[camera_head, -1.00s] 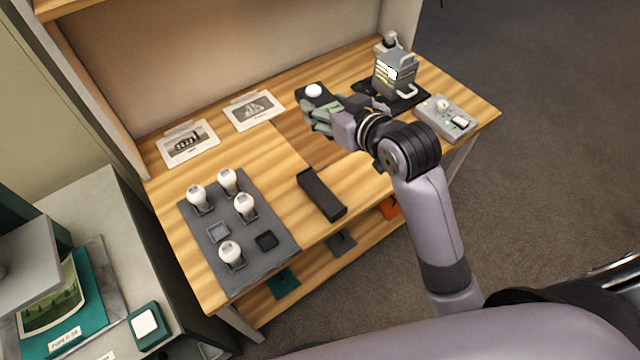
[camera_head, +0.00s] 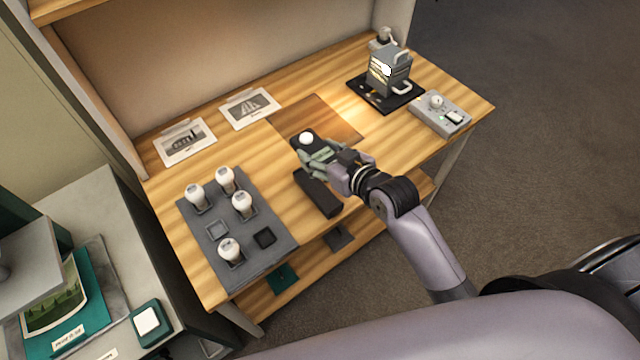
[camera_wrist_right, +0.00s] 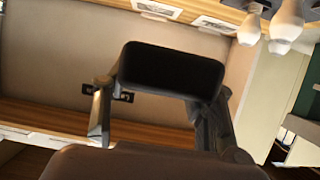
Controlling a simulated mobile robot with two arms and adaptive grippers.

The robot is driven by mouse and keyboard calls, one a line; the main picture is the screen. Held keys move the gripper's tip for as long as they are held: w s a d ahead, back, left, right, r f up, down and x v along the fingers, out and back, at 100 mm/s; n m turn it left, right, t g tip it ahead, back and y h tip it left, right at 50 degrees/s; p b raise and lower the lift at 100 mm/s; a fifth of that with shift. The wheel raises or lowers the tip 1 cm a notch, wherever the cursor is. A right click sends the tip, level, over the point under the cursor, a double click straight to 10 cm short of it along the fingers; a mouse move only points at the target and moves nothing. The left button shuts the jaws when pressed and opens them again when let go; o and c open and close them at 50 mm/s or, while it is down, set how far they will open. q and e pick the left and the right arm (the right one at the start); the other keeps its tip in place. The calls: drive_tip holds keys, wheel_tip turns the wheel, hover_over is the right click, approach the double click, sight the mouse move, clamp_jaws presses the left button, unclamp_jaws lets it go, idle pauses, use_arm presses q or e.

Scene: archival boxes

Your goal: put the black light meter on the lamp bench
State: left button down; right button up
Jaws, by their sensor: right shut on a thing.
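The black light meter (camera_head: 300,144) with a white dome is held in my right gripper (camera_head: 318,158), over the middle of the wooden lamp bench (camera_head: 350,75). In the right wrist view the meter (camera_wrist_right: 172,72) shows as a dark block between the two fingers (camera_wrist_right: 160,110), which are shut on it. The head view does not clearly show how high the meter is above the bench top; no contact can be made out. My left gripper is not in view.
A long black block (camera_head: 317,194) lies just in front of the gripper. A grey tray (camera_head: 200,255) with several white bulbs stands left. A grey lamp device (camera_head: 388,72) on a black mat and a control box (camera_head: 441,113) stand right. A darker brown patch (camera_head: 330,115) behind the meter is bare.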

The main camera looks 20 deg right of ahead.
sight(321, 192)
wheel_tip(321, 192, down, 12)
drive_tip(key=shift+r, duration=0.2)
drive_tip(key=shift+f+p, duration=0.3)
drive_tip(key=shift+f, duration=0.35)
drive_tip(key=shift+f, duration=0.1)
drive_tip(key=shift+f, duration=0.15)
drive_tip(key=o, duration=1.3)
drive_tip(key=shift+c, duration=0.2)
drive_tip(key=shift+b, duration=0.45)
drive_tip(key=b+v, duration=0.3)
drive_tip(key=v, duration=1.4)
drive_tip(key=shift+r, duration=0.3)
